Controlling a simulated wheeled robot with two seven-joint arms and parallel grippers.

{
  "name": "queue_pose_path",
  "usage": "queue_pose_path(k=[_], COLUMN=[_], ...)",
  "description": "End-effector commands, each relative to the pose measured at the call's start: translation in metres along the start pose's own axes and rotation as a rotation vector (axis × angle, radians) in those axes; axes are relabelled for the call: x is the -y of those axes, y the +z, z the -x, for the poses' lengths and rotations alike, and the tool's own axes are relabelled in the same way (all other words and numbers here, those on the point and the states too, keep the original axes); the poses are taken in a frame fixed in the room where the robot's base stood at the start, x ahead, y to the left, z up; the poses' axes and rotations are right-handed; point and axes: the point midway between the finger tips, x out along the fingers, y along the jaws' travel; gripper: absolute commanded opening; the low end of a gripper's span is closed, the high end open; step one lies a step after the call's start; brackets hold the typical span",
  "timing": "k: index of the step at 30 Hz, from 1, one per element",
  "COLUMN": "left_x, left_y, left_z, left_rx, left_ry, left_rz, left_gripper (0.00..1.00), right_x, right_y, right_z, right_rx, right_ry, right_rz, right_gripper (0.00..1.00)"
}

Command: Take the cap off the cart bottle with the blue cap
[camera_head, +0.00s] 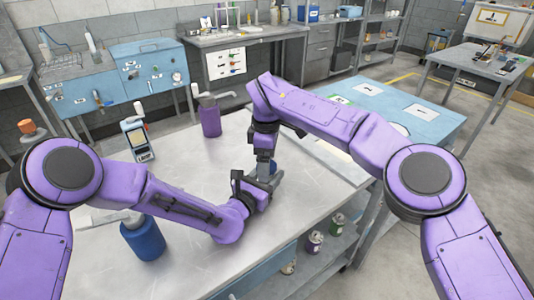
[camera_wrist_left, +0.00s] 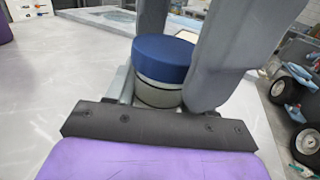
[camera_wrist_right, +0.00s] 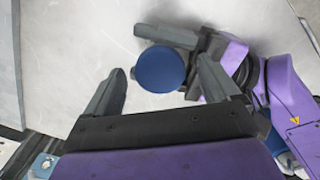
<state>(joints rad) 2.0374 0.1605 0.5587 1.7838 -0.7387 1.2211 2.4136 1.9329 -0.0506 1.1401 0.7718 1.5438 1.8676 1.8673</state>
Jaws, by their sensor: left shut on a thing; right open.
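The bottle with the blue cap stands on the metal table, mostly hidden by my grippers in the head view. In the left wrist view its blue cap (camera_wrist_left: 163,60) sits on top of the grey-green body (camera_wrist_left: 157,95). My left gripper (camera_head: 264,186) is shut on the bottle from the side, one finger on each side of it. My right gripper (camera_head: 266,160) points down over the bottle. In the right wrist view the cap (camera_wrist_right: 160,69) lies between the tips of my open right fingers, with gaps on both sides.
A blue pump bottle (camera_head: 143,238) stands at the front left of the table (camera_head: 190,166). Several small cans, including a green one (camera_head: 337,223), sit on a lower shelf at right.

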Motion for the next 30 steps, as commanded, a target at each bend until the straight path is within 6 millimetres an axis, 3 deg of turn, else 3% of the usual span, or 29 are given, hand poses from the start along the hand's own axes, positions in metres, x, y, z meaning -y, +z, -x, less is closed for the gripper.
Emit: queue_pose_path(k=[4, 9, 10, 17, 20, 30], left_x=[-0.0001, 0.0000, 0.0000, 0.0001, 0.0002, 0.0003], left_y=[0.0003, 0.0003, 0.0003, 0.0002, 0.0001, -0.0001], left_z=[-0.0001, -0.0001, -0.0001, 0.0000, 0.0000, 0.0001], left_rx=[0.001, 0.001, 0.001, 0.000, 0.000, 0.000], left_ry=[0.000, 0.000, 0.000, 0.000, 0.000, -0.001], left_rz=[0.000, 0.000, 0.000, 0.000, 0.000, 0.000], left_gripper=[0.00, 0.00, 0.00, 0.00, 0.00, 0.00], right_x=[-0.0002, -0.0003, -0.0003, -0.0006, -0.0006, -0.0011], right_y=[0.0001, 0.0002, 0.0002, 0.0003, 0.0001, 0.0003], right_z=[0.0003, 0.0005, 0.0005, 0.0007, 0.0010, 0.0018], right_rx=[0.000, 0.000, 0.000, 0.000, -0.001, 0.001], right_ry=[0.000, 0.001, 0.001, 0.001, 0.001, 0.000], right_rz=[0.000, 0.000, 0.000, 0.078, 0.292, 1.368], right_gripper=[0.89, 0.34, 0.29, 0.29, 0.29, 0.29])
